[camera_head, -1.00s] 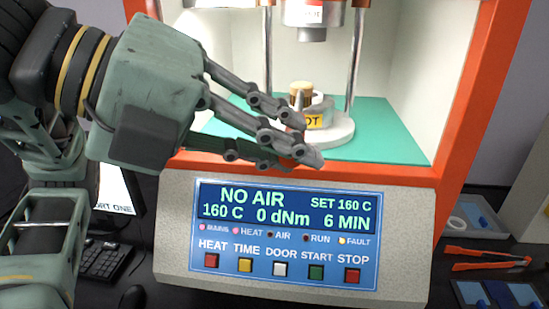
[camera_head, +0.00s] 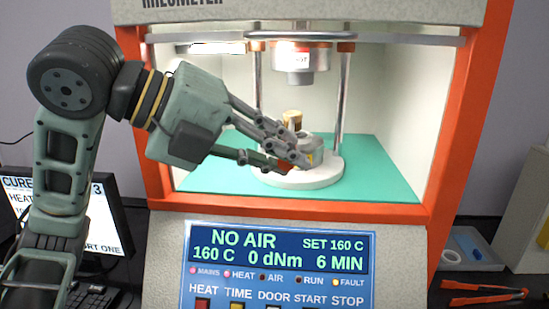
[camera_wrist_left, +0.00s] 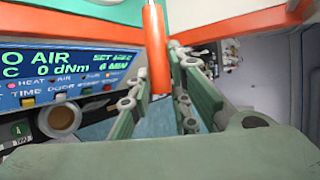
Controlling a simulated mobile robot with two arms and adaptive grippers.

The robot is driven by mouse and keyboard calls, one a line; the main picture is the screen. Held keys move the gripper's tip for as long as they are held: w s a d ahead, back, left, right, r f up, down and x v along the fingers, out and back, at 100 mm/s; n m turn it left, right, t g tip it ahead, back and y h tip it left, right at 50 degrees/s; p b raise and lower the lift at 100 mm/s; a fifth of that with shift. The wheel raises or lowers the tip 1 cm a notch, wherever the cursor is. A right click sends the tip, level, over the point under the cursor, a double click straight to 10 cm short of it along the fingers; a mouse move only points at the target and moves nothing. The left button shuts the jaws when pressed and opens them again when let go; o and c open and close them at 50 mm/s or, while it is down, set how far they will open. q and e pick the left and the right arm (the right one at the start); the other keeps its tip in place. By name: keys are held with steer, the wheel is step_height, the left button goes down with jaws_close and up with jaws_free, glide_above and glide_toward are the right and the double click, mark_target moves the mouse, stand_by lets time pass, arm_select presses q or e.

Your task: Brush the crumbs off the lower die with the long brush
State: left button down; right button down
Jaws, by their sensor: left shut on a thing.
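In the head view my left gripper (camera_head: 296,160) is inside the open chamber, at the front left of the lower die (camera_head: 314,146), partly covering it. The die is a grey round block on a white round base (camera_head: 318,179). The gripper is shut on an orange-red rod, seemingly the long brush's handle (camera_wrist_left: 157,45), upright between the fingers in the wrist view. A red bit of it shows at the fingers in the head view. A tan cylinder (camera_head: 293,121) rises behind the fingers; I cannot tell whether it is the brush's head. Crumbs cannot be made out. My right gripper is out of view.
The upper die (camera_head: 300,62) hangs above between two steel columns (camera_head: 340,105). The orange frame (camera_head: 455,110) bounds the chamber. The green floor (camera_head: 385,165) is clear at right. The control panel (camera_head: 275,262) below reads NO AIR. Orange tongs (camera_head: 483,291) lie outside at right.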

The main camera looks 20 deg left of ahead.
arm_select(q)
steer(key=w+f, duration=0.1)
steer(key=w+a+f, duration=0.1)
steer(key=w, duration=0.1)
steer(key=shift+b, duration=0.35)
stand_by(0.5)
steer(key=shift+f, duration=0.3)
stand_by(0.3)
